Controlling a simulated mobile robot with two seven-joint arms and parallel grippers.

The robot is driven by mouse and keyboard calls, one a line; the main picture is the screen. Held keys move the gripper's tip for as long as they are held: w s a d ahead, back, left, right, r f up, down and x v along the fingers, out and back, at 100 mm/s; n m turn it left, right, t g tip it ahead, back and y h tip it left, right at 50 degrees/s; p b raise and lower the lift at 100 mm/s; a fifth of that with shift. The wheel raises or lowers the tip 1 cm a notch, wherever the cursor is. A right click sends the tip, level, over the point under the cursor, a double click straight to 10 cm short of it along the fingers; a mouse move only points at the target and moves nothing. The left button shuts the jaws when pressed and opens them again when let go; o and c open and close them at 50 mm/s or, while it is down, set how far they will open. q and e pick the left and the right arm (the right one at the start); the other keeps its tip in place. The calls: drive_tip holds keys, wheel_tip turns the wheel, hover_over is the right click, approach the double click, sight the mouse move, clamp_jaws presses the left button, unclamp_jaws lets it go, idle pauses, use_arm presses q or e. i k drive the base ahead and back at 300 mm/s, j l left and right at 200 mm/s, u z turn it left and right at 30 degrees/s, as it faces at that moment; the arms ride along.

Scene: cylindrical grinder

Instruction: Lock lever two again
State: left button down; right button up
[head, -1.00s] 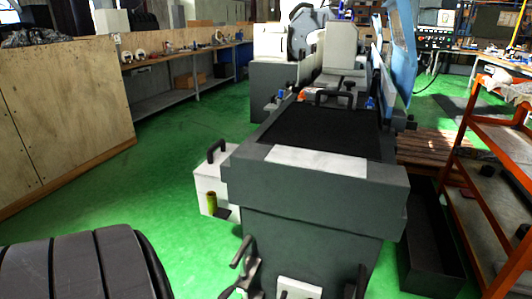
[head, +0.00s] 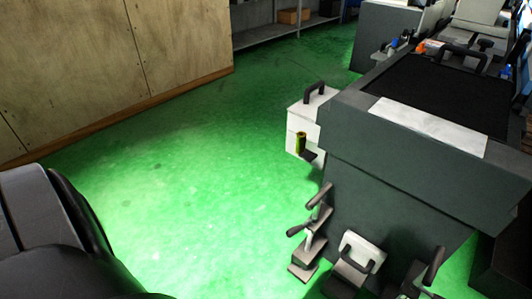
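Low on the front of the dark grey grinder are lever clamps. The left lever clamp (head: 311,232) has dark handles tilted up and to the side on a metal base. The right lever clamp (head: 425,274) has a dark handle tilted up, and the bottom picture edge cuts it. Between them is a white plate with a dark handle (head: 358,257). I see no label saying which one is lever two, and I cannot tell whether either is locked. Neither of my grippers is in view.
The grinder (head: 410,170) fills the right side. A white box with a black handle (head: 303,125) juts from its left side. A plywood panel (head: 120,60) stands at the upper left. Green floor (head: 200,190) lies open between them.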

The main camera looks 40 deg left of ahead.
sight(290, 233)
drive_tip(key=u, duration=0.95)
